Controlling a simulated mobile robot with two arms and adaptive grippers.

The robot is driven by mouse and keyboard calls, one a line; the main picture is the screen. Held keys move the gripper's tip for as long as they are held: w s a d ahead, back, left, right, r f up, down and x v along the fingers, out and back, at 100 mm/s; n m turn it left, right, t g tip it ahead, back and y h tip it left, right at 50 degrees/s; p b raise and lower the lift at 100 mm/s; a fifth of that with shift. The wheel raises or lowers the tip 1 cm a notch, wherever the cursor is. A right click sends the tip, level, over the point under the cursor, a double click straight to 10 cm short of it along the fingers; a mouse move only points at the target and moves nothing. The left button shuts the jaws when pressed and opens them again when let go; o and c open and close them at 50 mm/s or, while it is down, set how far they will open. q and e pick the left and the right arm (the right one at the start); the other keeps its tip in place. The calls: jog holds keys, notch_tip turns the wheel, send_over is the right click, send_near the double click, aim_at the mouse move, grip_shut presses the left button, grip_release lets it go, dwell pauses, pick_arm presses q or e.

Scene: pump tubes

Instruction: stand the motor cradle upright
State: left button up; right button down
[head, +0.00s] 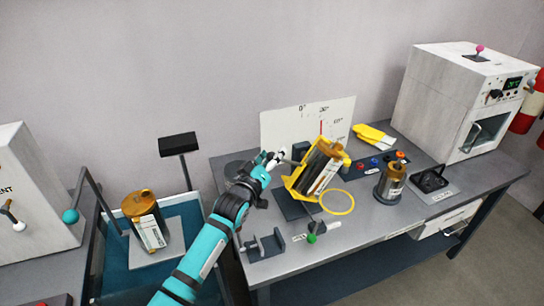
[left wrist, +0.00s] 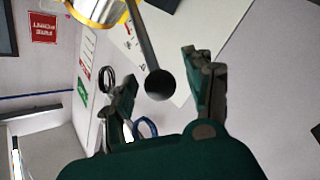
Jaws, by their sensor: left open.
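The yellow motor cradle (head: 296,186) stands tilted on the bench with a bronze motor (head: 322,165) in it. Behind it is a white angle board (head: 281,125) with degree marks and a red line. My left gripper (head: 274,158) is at the left of the cradle. In the left wrist view my left gripper (left wrist: 161,72) is open. A rod with a dark ball (left wrist: 159,85) on its end shows between its fingers, and I see no grip on it. The yellow cradle edge (left wrist: 124,20) shows at the top there. My right gripper is not in view.
A yellow ring (head: 338,202) and a green-knobbed lever (head: 312,238) are in front of the cradle. A second bronze motor (head: 391,184), yellow gloves (head: 372,135) and a white machine (head: 440,100) stand to the right. Another motor (head: 142,215) stands in the blue-lined station at left.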

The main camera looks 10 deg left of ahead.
pick_arm(q)
jog(key=c, duration=1.1)
jog(key=shift+w+f, duration=0.15)
